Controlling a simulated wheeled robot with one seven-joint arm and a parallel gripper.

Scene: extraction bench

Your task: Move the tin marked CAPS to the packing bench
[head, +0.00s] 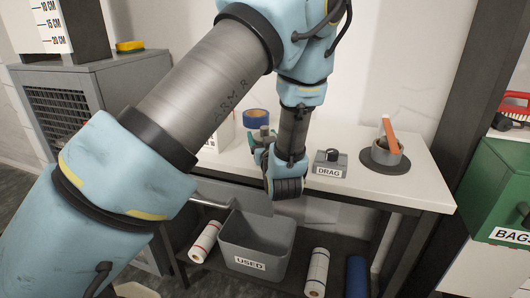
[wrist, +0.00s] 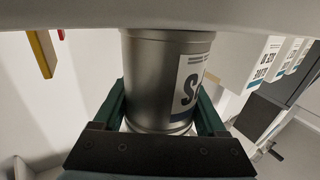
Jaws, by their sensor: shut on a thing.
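A metal tin (wrist: 150,75) with a white and blue label fills the middle of the wrist view. Only a dark letter, seemingly an S, shows at the label's edge, so I cannot read the whole word. My gripper (wrist: 162,108) is shut on the tin, with one green finger at each side. The tin cannot be made out clearly there, as my arm covers much of that area.
A grey USED bin (head: 258,238) and rolls stand below. A green BAGS box (head: 497,190) is at right.

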